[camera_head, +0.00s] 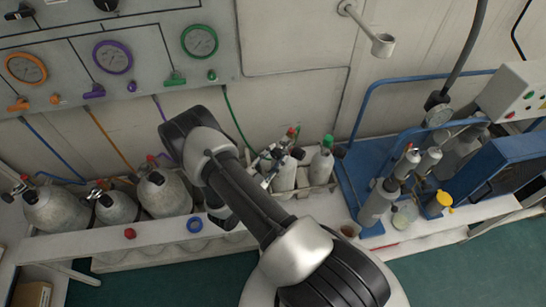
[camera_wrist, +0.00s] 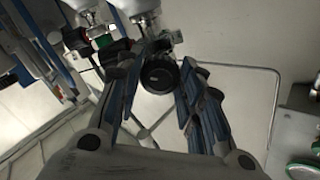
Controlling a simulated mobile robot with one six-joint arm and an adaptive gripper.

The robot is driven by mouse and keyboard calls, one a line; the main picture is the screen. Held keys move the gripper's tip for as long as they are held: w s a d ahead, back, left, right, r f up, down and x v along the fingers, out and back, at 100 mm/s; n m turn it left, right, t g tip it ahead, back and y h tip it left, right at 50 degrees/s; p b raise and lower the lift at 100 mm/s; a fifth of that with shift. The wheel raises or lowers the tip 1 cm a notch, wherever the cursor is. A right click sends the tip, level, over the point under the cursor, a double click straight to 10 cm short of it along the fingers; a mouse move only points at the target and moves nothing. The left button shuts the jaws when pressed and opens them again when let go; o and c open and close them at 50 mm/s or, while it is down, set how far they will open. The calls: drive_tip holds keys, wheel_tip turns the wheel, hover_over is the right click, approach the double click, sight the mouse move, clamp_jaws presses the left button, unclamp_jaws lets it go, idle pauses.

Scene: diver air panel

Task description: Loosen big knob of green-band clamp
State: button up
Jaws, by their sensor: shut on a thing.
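In the wrist view a round black knob (camera_wrist: 160,74) sits between the two fingers of my gripper (camera_wrist: 162,85), which is shut on it. A metal valve fitting (camera_wrist: 146,20) stands behind the knob. In the head view my gripper (camera_head: 274,164) is at the small grey cylinders right of my arm.
A green-topped cylinder (camera_head: 326,160) stands just right of my gripper. Large grey cylinders (camera_head: 163,192) line the bench at left. A gauge panel (camera_head: 110,50) hangs above. A blue-framed pump unit (camera_head: 400,160) stands at right.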

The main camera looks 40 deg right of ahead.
drive_tip(key=n, duration=0.5)
idle(0.6)
drive_tip(key=o, duration=1.1)
drive_tip(key=v, duration=1.2)
